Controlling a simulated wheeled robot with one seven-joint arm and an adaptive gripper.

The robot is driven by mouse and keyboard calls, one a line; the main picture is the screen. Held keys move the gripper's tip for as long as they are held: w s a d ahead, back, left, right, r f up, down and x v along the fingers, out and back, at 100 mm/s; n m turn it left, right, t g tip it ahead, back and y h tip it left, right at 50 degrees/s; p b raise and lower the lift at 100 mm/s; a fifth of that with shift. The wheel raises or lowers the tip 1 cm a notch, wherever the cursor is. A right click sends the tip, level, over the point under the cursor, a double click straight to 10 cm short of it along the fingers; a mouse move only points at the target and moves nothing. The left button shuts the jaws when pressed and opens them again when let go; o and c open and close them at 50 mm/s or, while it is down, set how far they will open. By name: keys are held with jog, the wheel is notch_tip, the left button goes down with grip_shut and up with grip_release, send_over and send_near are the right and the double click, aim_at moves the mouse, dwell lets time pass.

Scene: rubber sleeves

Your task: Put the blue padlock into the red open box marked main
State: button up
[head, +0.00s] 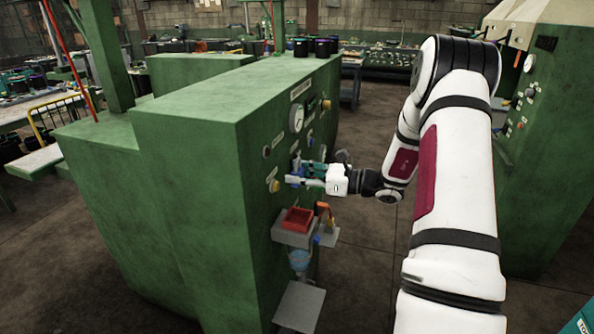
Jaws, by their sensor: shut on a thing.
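The red open box (297,219) sits on a grey bracket on the side of the green machine, below my gripper. Its marking is too small to read.
The green machine (190,150) has a dial (296,118) and knobs on its panel. Beside the box is a small shelf with an orange item (323,208). Below are a blue bowl-like item (299,259) and a grey plate (300,306). Another green machine (545,140) stands right.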

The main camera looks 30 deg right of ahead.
aim_at(301, 222)
jog(key=shift+f+b, duration=2.2)
jog(key=shift+f, duration=4)
jog(key=shift+s+a+f, duration=0.1)
jog(key=shift+f, duration=0.5)
jog(key=o, duration=1.3)
jog(key=shift+f, duration=0.1)
jog(key=shift+s+d, duration=0.2)
jog(key=v, duration=0.7)
jog(key=r+v, duration=0.1)
jog(key=v, duration=0.3)
jog(key=shift+s, duration=0.1)
